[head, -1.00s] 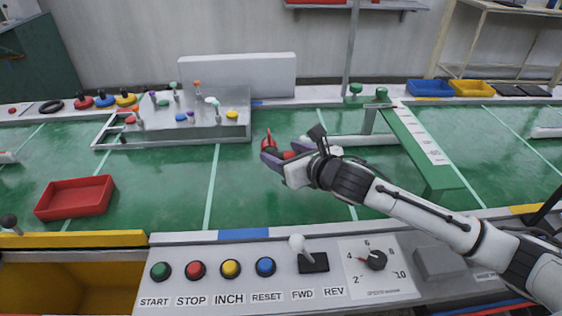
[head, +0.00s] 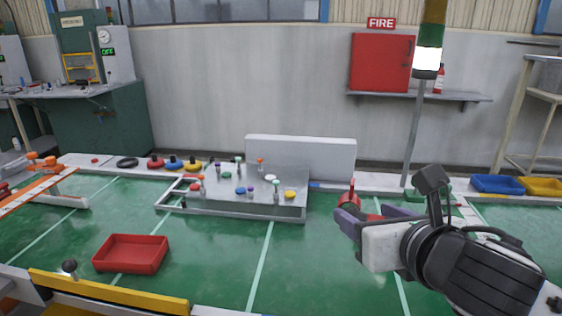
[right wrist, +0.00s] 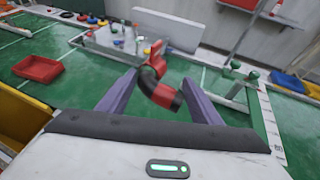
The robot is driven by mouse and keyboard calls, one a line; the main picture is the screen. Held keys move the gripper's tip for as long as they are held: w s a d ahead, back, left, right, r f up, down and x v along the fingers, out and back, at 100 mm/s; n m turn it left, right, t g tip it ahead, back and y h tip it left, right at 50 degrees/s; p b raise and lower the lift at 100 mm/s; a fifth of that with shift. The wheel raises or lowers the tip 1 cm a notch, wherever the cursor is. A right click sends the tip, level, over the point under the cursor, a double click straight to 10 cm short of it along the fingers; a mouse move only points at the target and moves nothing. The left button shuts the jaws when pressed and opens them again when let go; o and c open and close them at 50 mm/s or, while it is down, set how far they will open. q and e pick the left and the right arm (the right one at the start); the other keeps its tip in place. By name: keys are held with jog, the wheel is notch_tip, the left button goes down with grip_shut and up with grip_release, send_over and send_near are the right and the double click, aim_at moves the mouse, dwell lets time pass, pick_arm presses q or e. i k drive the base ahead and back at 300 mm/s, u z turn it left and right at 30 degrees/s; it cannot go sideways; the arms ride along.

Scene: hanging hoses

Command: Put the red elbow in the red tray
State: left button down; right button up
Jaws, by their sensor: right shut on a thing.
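The red elbow (right wrist: 158,88) is a curved red pipe piece with a dark band and a dark end. It sits between the purple fingers of my right gripper (right wrist: 158,98) in the right wrist view. In the head view the red elbow (head: 349,195) sticks up from the fingertips of my right gripper (head: 357,214), which is shut on it above the green surface. The red tray (head: 131,254) lies on the green surface at the lower left, well left of the gripper. It looks empty and also shows in the right wrist view (right wrist: 38,69). My left gripper is not in view.
A metal fixture plate (head: 250,207) with several coloured knobs stands between the tray and the back wall. A yellow rail (head: 110,292) runs along the front left. Blue (head: 497,184) and yellow trays (head: 542,187) stand at the far right. Green surface between gripper and tray is clear.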

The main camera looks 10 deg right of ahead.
aim_at(132, 260)
jog(key=u, duration=1.05)
jog(key=k, duration=0.55)
jog(key=z, duration=1.25)
jog(key=i, duration=0.5)
jog(key=u, duration=0.05)
